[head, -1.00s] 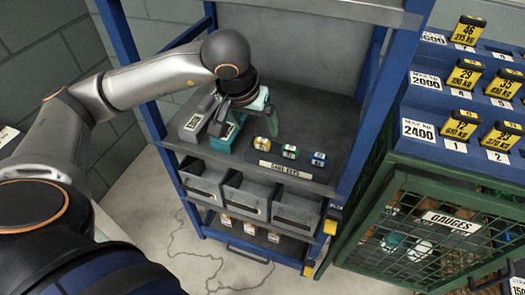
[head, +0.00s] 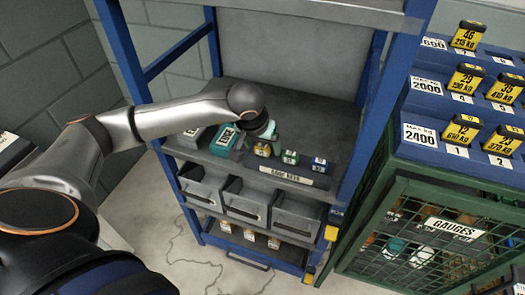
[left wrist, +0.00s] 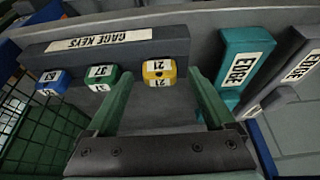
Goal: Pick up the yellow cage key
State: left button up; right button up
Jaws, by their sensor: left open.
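The yellow cage key (head: 262,149), marked 21, stands at the left of a row of keys on the cage keys rack of the blue-framed shelf. In the left wrist view the yellow key (left wrist: 159,71) shows straight ahead, between the lines of my two green fingers. My left gripper (head: 265,134) is open and empty, close to the yellow key. I cannot tell whether the fingers touch it. The green key (left wrist: 101,78) and blue key (left wrist: 51,82) sit beside it. My right gripper is not in view.
A teal block marked EDGE (left wrist: 245,62) stands close beside my right-hand finger in the wrist view, with a grey block (left wrist: 292,105) beyond. Grey bins (head: 246,201) hang below the shelf. A green mesh cage (head: 420,240) stands at the right. The shelf behind the keys is clear.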

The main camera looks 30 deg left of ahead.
pick_arm(q)
jog(key=shift+f, duration=0.1)
jog(key=shift+c, duration=0.2)
grip_shut()
dwell(0.5)
